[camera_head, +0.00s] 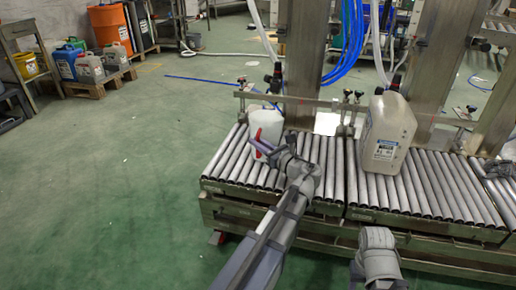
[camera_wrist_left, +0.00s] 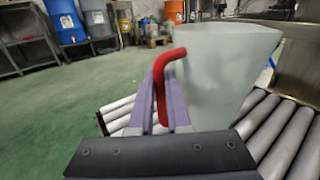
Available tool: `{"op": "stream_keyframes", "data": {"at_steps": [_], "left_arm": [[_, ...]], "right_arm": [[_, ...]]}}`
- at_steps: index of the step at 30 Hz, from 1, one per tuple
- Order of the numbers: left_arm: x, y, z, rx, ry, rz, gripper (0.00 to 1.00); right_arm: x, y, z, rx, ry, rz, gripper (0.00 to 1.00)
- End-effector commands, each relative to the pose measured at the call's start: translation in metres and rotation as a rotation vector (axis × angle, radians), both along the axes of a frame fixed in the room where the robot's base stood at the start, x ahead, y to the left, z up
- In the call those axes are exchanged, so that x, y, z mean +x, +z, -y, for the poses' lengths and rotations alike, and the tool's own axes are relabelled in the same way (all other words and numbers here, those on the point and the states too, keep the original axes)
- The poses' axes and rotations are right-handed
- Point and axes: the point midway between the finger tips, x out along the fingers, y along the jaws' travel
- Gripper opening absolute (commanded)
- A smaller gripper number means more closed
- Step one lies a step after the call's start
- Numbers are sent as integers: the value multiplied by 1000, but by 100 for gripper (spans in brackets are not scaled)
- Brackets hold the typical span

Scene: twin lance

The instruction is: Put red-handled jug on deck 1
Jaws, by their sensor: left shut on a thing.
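The red-handled jug (camera_head: 267,122) is a pale white container at the left end of the roller conveyor. My left gripper (camera_head: 266,150) is at its near side, shut on its red handle. In the left wrist view the red handle (camera_wrist_left: 163,85) is between the two fingers (camera_wrist_left: 165,112), and the jug's pale body (camera_wrist_left: 222,75) rises just beyond and to the right. My gripper partly hides the jug's lower part, so I cannot tell whether it touches the rollers. No label shows which part is deck 1.
A larger beige jug (camera_head: 388,132) with a label stands on the rollers (camera_head: 425,190) to the right. Metal posts (camera_head: 305,60), a rail with valves and blue hoses (camera_head: 350,45) stand behind. Rollers between the jugs are bare. Green floor (camera_head: 110,170) lies open at left.

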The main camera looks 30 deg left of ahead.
Motion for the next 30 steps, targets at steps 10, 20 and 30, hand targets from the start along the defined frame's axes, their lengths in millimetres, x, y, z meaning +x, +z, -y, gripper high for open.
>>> {"op": "stream_keyframes", "data": {"at_steps": [10, 20, 30], "left_arm": [[0, 2, 0, 0, 0, 0, 39], [-1, 2, 2, 0, -1, 0, 45], [-20, 2, 54, 0, -5, 0, 45]], "right_arm": [[0, 2, 0, 0, 0, 0, 50], [0, 2, 0, 0, 0, 0, 50], [0, 2, 0, 0, 0, 0, 50]]}}
